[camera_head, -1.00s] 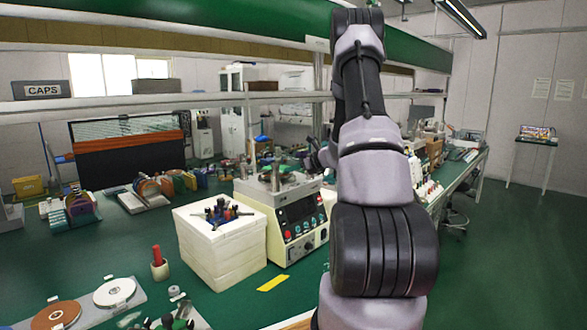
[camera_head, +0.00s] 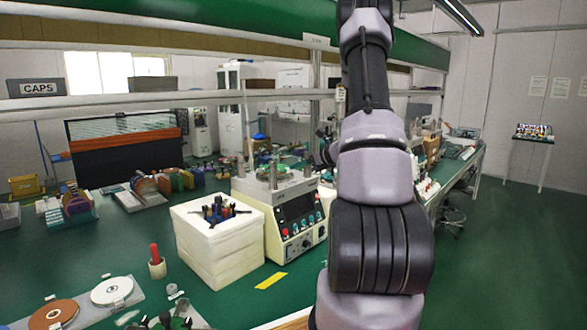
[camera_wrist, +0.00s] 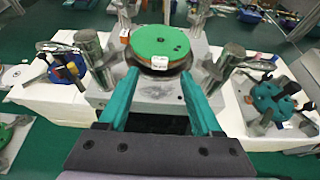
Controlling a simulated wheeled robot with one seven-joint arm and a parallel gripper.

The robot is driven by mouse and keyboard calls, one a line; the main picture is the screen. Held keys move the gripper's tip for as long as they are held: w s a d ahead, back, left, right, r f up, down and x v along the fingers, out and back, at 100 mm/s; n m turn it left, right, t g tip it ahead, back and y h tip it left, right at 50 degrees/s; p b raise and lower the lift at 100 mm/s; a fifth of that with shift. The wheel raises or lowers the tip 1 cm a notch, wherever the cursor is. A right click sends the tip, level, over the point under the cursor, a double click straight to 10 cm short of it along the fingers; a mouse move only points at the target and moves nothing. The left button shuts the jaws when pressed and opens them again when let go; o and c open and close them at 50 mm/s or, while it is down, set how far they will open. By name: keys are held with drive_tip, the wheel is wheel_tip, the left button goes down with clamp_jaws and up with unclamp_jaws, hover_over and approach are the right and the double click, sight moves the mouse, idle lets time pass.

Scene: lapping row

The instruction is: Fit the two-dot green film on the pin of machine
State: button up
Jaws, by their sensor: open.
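The machine (camera_head: 296,212) is a cream box with a dark front panel and metal posts on top, left of my arm in the head view. In the wrist view a round green film (camera_wrist: 160,42) with a white tag on its near edge lies over a brown disc on the machine's top, between metal posts. In the head view my gripper is mostly hidden by my arm.
A white block stack (camera_head: 222,248) with a dark tool on top stands left of the machine. A red-topped holder (camera_head: 156,262), a white disc (camera_head: 112,291) and a brown disc (camera_head: 55,313) lie nearer. A yellow strip (camera_head: 271,281) lies on the green bench. A shelf runs above.

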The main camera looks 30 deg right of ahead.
drive_tip(key=v, duration=0.5)
idle(0.5)
